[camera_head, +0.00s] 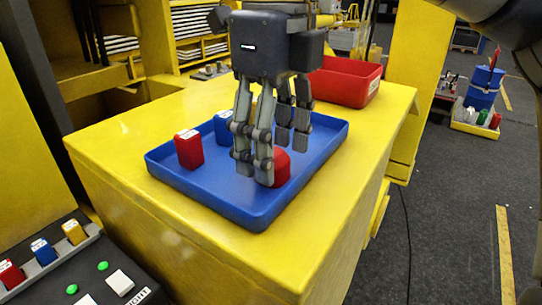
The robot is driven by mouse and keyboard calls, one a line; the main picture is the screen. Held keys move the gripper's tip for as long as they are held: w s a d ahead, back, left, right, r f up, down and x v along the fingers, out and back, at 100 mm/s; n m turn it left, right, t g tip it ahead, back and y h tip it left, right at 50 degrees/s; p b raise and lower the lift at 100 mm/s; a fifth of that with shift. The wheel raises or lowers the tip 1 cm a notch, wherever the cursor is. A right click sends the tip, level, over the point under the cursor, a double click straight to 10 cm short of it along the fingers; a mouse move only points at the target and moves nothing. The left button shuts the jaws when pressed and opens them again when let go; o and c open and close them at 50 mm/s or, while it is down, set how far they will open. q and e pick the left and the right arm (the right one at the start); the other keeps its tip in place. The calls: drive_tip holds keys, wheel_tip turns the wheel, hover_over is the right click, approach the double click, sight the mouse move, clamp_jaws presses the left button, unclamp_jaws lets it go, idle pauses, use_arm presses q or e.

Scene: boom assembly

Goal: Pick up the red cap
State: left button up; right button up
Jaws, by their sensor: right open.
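The red cap (283,167) is a rounded red piece in the blue tray (255,212), near the tray's middle right. My right gripper (272,155) hangs over the tray with its fingers pointing down. It is open, with its fingers around or just in front of the cap. The fingers hide part of the cap, and I cannot tell whether they touch it. My left gripper is not in view.
A red block (188,149) and a blue block (222,127) stand in the tray's left part. The tray lies on a yellow table (130,155). A red bin (347,82) stands behind it. A control panel (95,270) with buttons and coloured blocks is at front left.

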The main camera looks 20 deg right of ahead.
drive_tip(key=shift+s+d+f, duration=0.1)
drive_tip(key=shift+s+f, duration=0.05)
drive_tip(key=shift+f, duration=0.75)
drive_tip(key=c, duration=1.2)
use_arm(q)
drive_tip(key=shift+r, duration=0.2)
use_arm(e)
drive_tip(key=shift+o, duration=0.2)
